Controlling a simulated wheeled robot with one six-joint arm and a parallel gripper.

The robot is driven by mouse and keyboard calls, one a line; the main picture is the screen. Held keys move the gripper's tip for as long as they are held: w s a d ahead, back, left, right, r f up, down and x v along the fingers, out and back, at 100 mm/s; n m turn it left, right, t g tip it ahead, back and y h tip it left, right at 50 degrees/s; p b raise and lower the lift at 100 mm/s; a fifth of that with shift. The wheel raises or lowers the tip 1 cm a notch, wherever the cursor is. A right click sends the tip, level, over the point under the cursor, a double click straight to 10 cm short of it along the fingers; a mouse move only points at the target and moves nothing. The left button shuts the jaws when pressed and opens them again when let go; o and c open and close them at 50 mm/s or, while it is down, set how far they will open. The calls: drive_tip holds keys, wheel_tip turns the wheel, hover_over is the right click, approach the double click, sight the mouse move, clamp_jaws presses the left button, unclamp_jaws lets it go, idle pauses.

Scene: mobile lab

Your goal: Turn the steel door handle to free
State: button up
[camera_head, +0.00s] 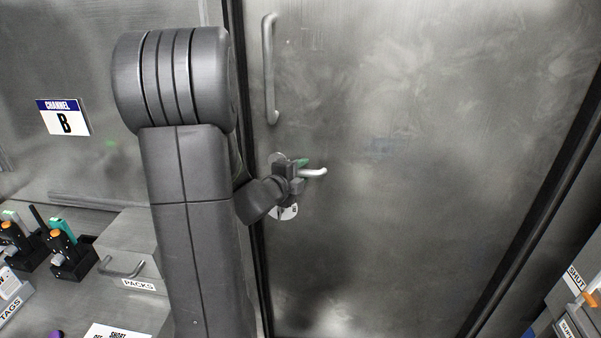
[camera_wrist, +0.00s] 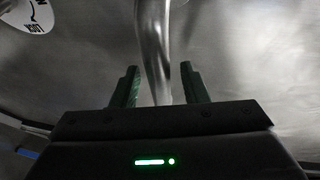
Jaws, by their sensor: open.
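The steel door handle (camera_head: 315,173) is a short silver lever on the left side of a grey metal door (camera_head: 430,150). It sticks out to the right in the head view. My gripper (camera_head: 299,170) is at the lever and hides part of it. In the wrist view the lever (camera_wrist: 153,50) runs down between the two green fingertips of my gripper (camera_wrist: 159,86). The fingers stand apart, one on each side of the lever, with gaps visible. A round white label (camera_wrist: 28,14) with lettering, partly cut off, is at the upper left there.
A long vertical pull bar (camera_head: 269,70) is on the door above the lever.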

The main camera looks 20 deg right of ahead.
clamp_jaws()
drive_tip(key=shift+f, duration=0.1)
drive_tip(key=w+a+f+m+t+y+b, duration=0.2)
drive_tip(key=a+f+m+y+b, duration=0.2)
drive_tip(key=m+b, duration=0.5)
drive_tip(key=shift+w+f+y+b, duration=0.2)
drive_tip(key=shift+f+y+b, duration=0.35)
drive_tip(key=shift+f+y, duration=0.8)
drive_tip(key=shift+a+m, duration=0.1)
drive_tip(key=shift+m, duration=0.2)
